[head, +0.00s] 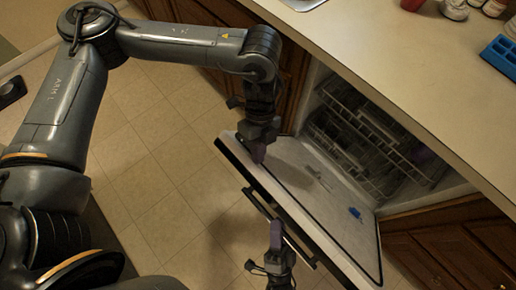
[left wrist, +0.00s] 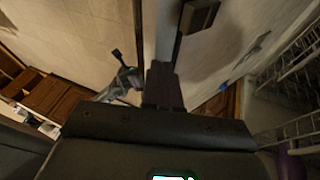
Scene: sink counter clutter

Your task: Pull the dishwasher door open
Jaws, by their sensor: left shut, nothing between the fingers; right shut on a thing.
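The dishwasher door (head: 310,190) is tilted down, partly open, with its pale inner face showing. A dark handle bar (head: 302,249) runs along its outer side. My left gripper (head: 258,155) is shut and empty at the inner face near the door's upper left corner; I cannot tell if it touches. In the left wrist view its closed fingers (left wrist: 163,82) are against or just over the pale door edge (left wrist: 160,30). My right gripper (head: 276,230) is shut on the handle bar, on the door's outer side. It also shows in the left wrist view (left wrist: 124,82).
The dishwasher's wire racks (head: 370,140) show inside the opening. A small blue piece (head: 355,212) lies on the inner face. The countertop (head: 400,60) overhangs above, with jars (head: 455,9) and a blue tray (head: 502,55). Tiled floor (head: 165,160) is clear at left.

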